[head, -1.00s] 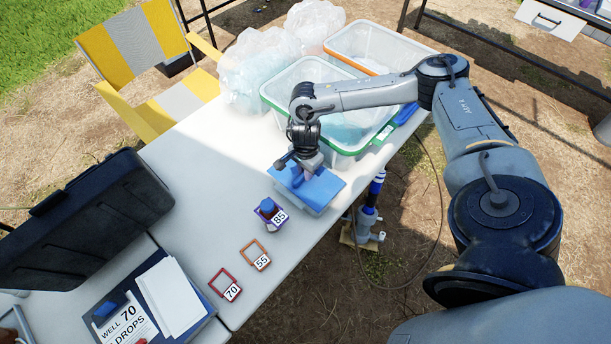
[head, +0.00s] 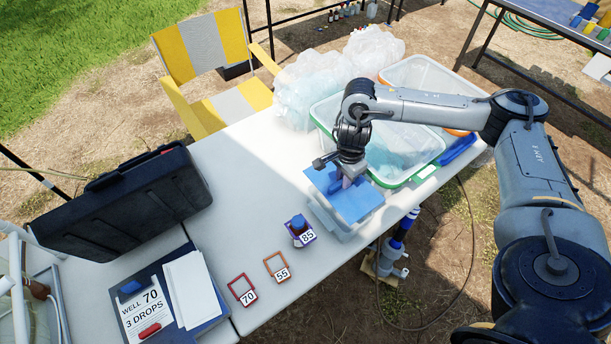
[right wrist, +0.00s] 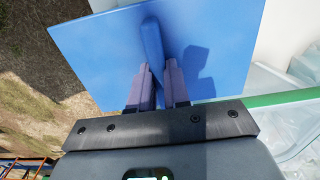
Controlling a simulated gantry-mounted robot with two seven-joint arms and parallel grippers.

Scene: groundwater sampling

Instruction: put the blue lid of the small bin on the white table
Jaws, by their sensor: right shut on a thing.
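The blue lid (head: 366,206) is a flat square plate with a raised grip ridge. My right gripper (head: 347,182) is shut on that ridge from above. In the right wrist view the fingers (right wrist: 159,75) pinch the ridge on the lid (right wrist: 220,35). The small clear bin (head: 341,232) stands on the white table (head: 240,190) at its right edge. The lid appears lifted a little above the bin, with the bin's near rim showing below it. The inside of the bin is mostly hidden by the lid. My left gripper is out of view.
A green-rimmed bin (head: 424,172) stands behind the small bin, with plastic bags (head: 306,88) beside it. A black case (head: 140,205) is left. The table's middle is bare.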

